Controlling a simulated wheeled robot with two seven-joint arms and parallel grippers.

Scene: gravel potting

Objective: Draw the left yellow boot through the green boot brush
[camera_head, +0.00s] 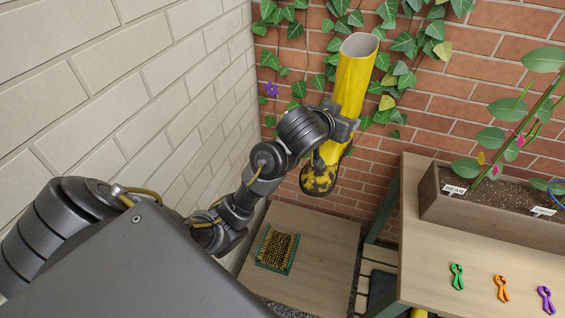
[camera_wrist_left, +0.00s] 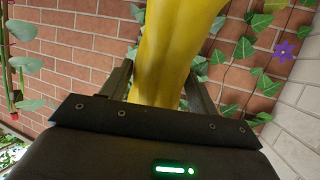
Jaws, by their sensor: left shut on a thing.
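A yellow boot (camera_head: 354,84) with dark dirt on its foot hangs upright in the head view, its open top up and its toe pointing down toward the viewer. My left gripper (camera_head: 340,122) is shut on the boot's shaft. In the left wrist view the yellow shaft (camera_wrist_left: 172,55) stands between the two fingers (camera_wrist_left: 160,88). The green boot brush (camera_head: 277,249), with dark and tan bristles, lies on a low wooden platform (camera_head: 315,245), below and left of the boot. The boot is apart from the brush. My right gripper is not in view.
A wooden bench (camera_head: 425,245) on the right carries a planter (camera_head: 445,205) with plants and green, orange and purple clips (camera_head: 501,289). A pale block wall (camera_head: 150,70) is at left, an ivy-covered brick wall (camera_head: 480,75) behind. Part of another yellow thing (camera_head: 418,313) shows under the bench.

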